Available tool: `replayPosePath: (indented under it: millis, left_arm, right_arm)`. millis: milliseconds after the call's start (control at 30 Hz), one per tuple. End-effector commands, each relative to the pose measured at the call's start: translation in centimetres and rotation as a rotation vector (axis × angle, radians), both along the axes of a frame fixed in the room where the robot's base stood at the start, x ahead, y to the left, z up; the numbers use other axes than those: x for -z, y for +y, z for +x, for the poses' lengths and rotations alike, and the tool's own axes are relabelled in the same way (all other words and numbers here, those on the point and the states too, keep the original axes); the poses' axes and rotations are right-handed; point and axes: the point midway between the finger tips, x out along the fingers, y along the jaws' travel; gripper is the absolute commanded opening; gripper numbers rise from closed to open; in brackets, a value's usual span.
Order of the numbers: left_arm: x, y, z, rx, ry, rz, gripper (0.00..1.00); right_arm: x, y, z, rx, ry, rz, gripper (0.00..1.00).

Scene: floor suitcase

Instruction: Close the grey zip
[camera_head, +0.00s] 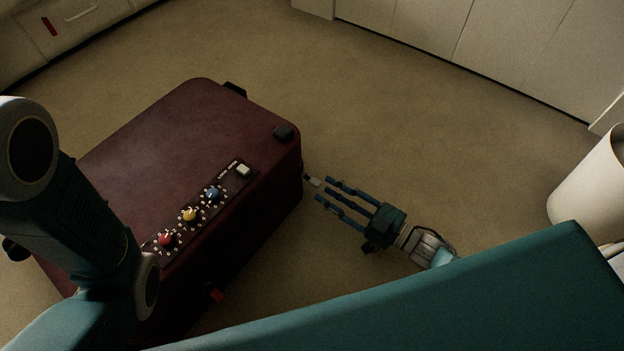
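The dark red suitcase (165,130) lies on the carpet, left of centre. A small grey zip pull (314,182) sticks out from its right side, near the far right corner. My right gripper (323,189) is to the right of the suitcase, with its fingers pointing at that side. Its two fingers are apart, and the grey pull is just off their tips. I see nothing clearly held between them.
A control panel with red (166,239), yellow (190,215) and blue (213,193) knobs and a white square button (243,171) is on the suitcase top. A red tab (216,295) is on the near side. A white bin (592,185) stands right. Carpet behind is clear.

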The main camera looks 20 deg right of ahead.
Motion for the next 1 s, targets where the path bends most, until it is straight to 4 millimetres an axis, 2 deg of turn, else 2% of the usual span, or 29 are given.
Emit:
replayPosePath:
  millis: [33, 100, 300, 467, 733, 767, 900, 1000]
  left_arm:
    - [1.1, 0.0, 0.1, -0.002, 0.001, 0.002, 0.34]
    - [1.7, -0.1, 0.1, -0.003, 0.003, 0.003, 0.34]
    - [3.0, -0.2, 0.5, -0.005, 0.008, 0.005, 0.34]
    - [3.2, -0.3, 0.7, -0.006, 0.011, 0.006, 0.34]
    - [3.1, -0.3, 0.6, -0.005, 0.008, 0.005, 0.34]
    - [3.1, -0.2, 0.6, -0.004, 0.009, 0.005, 0.34]
    - [3.1, -0.2, 0.6, -0.002, 0.008, 0.003, 0.34]
    - [3.1, -0.2, 0.5, -0.001, 0.007, 0.002, 0.34]
  right_arm:
    - [0.4, 0.8, 0.9, -0.002, -0.005, 0.002, 0.34]
    - [0.4, 1.6, 2.0, -0.002, -0.005, 0.002, 0.34]
    - [0.2, 3.4, 4.2, -0.001, -0.004, 0.000, 0.34]
    - [0.0, 3.9, 5.0, 0.000, -0.002, 0.001, 0.34]
    - [-0.1, 4.0, 5.1, 0.000, -0.001, 0.001, 0.34]
    - [-0.1, 4.0, 5.1, 0.000, -0.001, 0.001, 0.30]
    - [0.0, 4.0, 5.1, 0.000, -0.001, 0.001, 0.03]
    - [0.0, 4.0, 5.1, 0.001, 0.000, 0.000, 0.00]
